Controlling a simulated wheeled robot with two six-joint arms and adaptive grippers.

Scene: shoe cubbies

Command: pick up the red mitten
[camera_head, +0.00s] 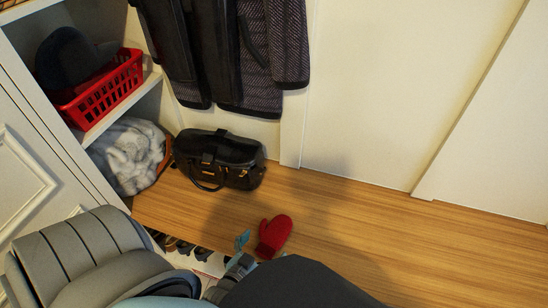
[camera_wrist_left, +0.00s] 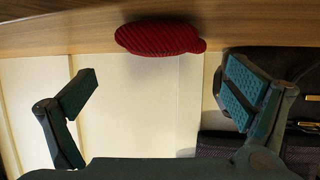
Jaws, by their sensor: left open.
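The red mitten (camera_head: 274,234) lies on the wooden bench top (camera_head: 350,225), near its front edge. It also shows in the left wrist view (camera_wrist_left: 160,38), at the top middle, where the picture appears upside down. My left gripper (camera_wrist_left: 160,92) is open and empty, its two fingers wide apart, with the mitten beyond and between them. In the head view the left gripper (camera_head: 242,252) is just left of the mitten and partly hidden by my arm. I cannot see contact with the mitten. My right gripper is not in view.
A black handbag (camera_head: 218,158) stands on the bench behind and left of the mitten. Dark coats (camera_head: 235,50) hang above it. A red basket (camera_head: 105,92) and a grey furry item (camera_head: 128,155) sit in the left cubbies. Shoes (camera_head: 178,245) are below the bench edge. The bench right of the mitten is clear.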

